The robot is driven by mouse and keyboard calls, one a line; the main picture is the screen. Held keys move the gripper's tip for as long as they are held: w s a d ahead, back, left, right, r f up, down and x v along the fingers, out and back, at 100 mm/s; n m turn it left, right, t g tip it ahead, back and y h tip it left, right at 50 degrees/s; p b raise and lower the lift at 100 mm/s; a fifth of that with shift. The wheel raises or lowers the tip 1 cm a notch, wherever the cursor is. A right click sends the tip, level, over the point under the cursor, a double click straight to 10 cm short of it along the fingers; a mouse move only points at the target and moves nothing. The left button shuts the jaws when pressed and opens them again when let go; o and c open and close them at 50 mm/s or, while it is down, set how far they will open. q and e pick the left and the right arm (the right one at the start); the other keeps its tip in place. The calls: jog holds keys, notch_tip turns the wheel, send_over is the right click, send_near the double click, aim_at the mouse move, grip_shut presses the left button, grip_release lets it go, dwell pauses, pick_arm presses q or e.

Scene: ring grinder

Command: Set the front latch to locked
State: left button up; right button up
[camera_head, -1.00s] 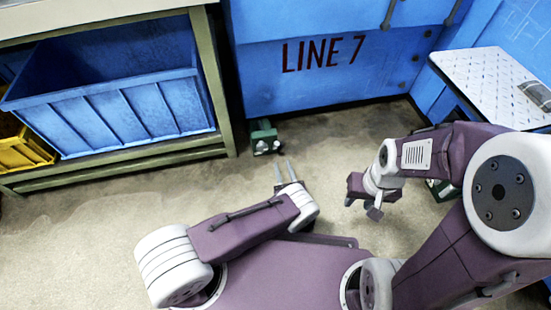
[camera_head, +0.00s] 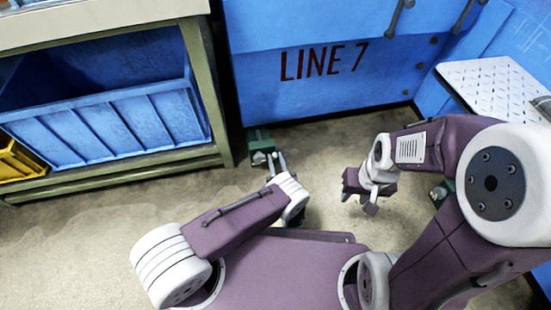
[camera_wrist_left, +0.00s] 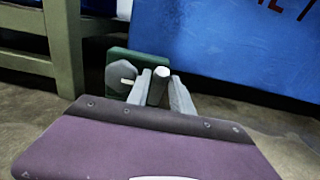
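A green block (camera_head: 262,145) with grey fittings sits low near the left corner of the blue LINE 7 machine; I take it for the latch. In the left wrist view its green plate (camera_wrist_left: 118,60) bears a grey hexagonal knob (camera_wrist_left: 121,77) with a pale pin. A grey lever with a white tip (camera_wrist_left: 158,86) points toward the camera. My left gripper (camera_head: 277,161) is at this block, its fingers apart, one on each side of the lever (camera_wrist_left: 160,92). Contact is not clear. My right gripper (camera_head: 371,204) hangs away to the right; its finger gap is unclear.
A second green fitting (camera_head: 440,192) is partly hidden behind my right arm. The blue machine (camera_head: 330,95) stands behind. A bench frame (camera_head: 208,95) with a blue bin (camera_head: 110,135) is at left.

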pick_arm(q)
grip_shut()
dwell(1.2)
